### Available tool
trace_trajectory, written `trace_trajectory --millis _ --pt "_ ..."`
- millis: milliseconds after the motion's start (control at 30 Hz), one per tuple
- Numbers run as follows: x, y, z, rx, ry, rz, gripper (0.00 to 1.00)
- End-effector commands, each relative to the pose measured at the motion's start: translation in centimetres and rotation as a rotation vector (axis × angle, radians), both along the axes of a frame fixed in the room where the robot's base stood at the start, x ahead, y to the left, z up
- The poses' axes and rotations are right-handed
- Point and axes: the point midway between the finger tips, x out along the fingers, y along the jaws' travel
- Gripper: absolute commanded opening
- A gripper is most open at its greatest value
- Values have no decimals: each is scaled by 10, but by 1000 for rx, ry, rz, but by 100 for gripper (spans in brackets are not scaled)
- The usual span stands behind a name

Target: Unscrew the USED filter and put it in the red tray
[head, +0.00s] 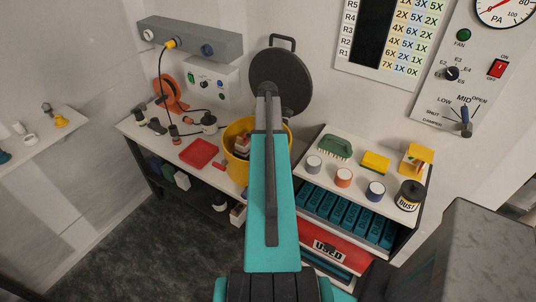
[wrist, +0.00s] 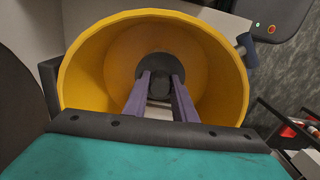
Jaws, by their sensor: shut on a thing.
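In the wrist view my gripper (wrist: 160,88) reaches into a round yellow housing (wrist: 85,75). Its two purple fingers are shut on a dark grey round piece at the housing's middle, seemingly the used filter (wrist: 157,63); whether it is still threaded in cannot be told. In the head view the yellow housing (head: 235,128) stands open at the bench, partly behind my teal arm. A red tray (head: 198,153) lies flat on the bench left of the housing. A red front marked USED (head: 350,250) is under the right shelf.
A dark round lid (head: 279,75) stands raised behind the housing. Cups, a green brush (head: 335,147) and a black "DUST" jar (head: 408,195) stand on the right shelf, above several blue cartridges (head: 345,215). A grey block (head: 465,245) is at lower right.

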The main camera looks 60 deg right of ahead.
Motion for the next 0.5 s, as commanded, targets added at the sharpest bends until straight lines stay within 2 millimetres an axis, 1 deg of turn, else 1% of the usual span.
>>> trace_trajectory --millis 500 --pt "-1 0 0 0 1 347 0"
